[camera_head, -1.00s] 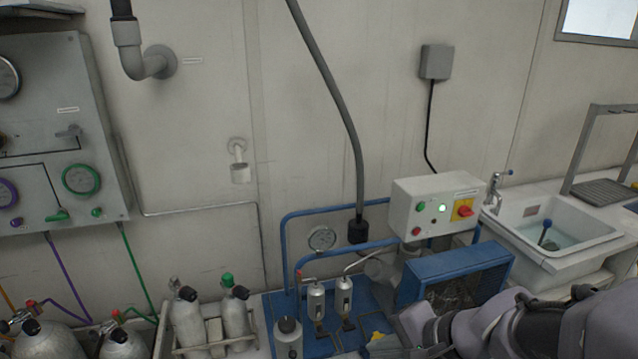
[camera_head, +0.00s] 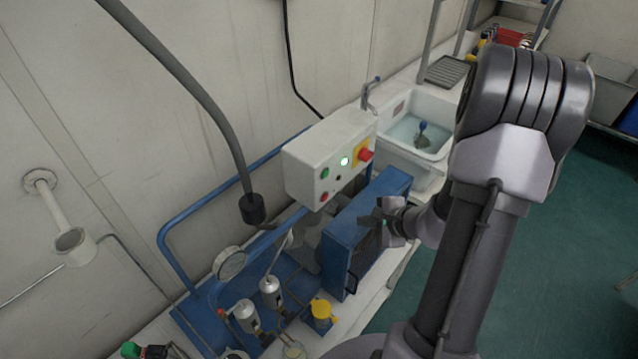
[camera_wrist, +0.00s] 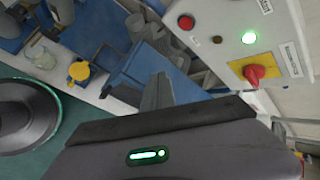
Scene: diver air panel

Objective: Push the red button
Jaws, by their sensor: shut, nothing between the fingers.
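A white control box (camera_head: 303,178) is fixed above the blue compressor unit. The red button (camera_head: 323,197) is low on its front face, below a green button (camera_head: 324,172). In the wrist view the red button (camera_wrist: 186,22) is at the top, above and to the right of the fingers. A red rotary switch (camera_head: 365,155) on a yellow plate is a separate control; it also shows in the wrist view (camera_wrist: 256,74). My gripper (camera_head: 377,217) is shut and empty, in front of the box and to the right of the button, apart from it. Its fingers (camera_wrist: 157,92) show in the wrist view.
A blue guard housing (camera_head: 350,235) stands below the box, close to my gripper. A green lamp (camera_head: 344,161) is lit. A sink (camera_head: 440,160) lies behind to the right. A grey hose (camera_head: 190,85) hangs on the left. Green floor (camera_head: 580,220) is open on the right.

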